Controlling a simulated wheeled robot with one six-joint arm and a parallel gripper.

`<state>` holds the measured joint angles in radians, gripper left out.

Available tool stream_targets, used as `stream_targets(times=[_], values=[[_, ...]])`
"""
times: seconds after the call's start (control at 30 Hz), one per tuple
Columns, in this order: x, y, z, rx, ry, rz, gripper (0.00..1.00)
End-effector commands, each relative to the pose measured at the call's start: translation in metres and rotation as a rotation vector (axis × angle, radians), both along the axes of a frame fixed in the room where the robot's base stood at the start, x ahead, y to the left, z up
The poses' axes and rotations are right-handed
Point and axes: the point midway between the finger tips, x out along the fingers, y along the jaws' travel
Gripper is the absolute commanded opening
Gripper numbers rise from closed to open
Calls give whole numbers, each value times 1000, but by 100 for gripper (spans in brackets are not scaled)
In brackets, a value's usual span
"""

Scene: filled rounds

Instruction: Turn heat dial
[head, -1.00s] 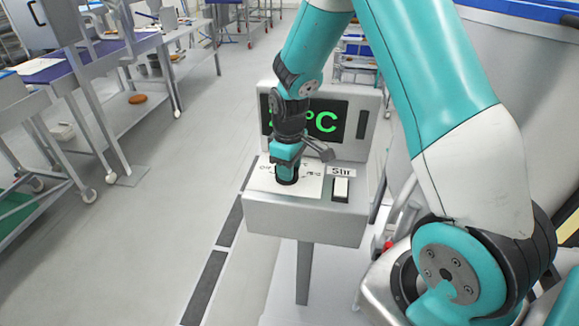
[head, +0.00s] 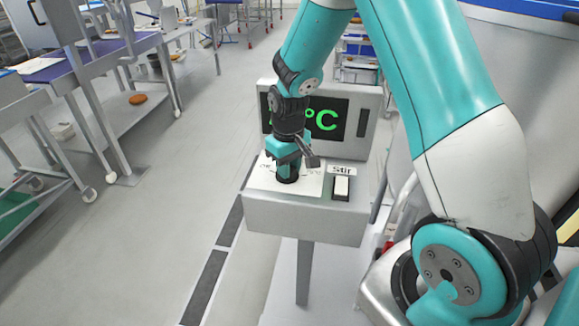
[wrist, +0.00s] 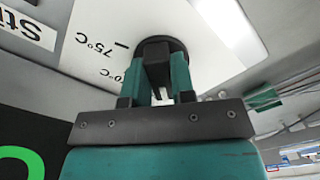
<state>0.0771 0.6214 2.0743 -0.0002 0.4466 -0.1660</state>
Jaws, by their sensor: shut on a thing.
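The heat dial (wrist: 157,55) is a black round knob with a raised grip bar on a white scale plate (head: 312,186). In the wrist view the bar sits between the two fingers of my gripper (wrist: 160,80), which is shut on it. Scale marks reading 75°C and what looks like 70°C show beside the dial. In the head view my gripper (head: 287,175) points down onto the control box (head: 300,222), and the dial is mostly hidden under it. The screen (head: 330,119) shows green characters ending in °C. My arm covers the digits.
A white switch (head: 341,188) labelled Stir is just right of the scale plate. Tables (head: 90,75) with blue tops stand at the left. A brown round item (head: 138,98) lies on a lower shelf. The grey floor left of the box is clear.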

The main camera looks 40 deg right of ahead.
Motion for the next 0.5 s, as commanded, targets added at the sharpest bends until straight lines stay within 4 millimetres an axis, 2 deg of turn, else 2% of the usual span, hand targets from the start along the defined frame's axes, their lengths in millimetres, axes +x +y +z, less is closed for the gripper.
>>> stream_targets(times=[0.2,0.5], values=[[0,1,1,-1,-1,-183,0],[1,2,1,-1,-2,-362,0]])
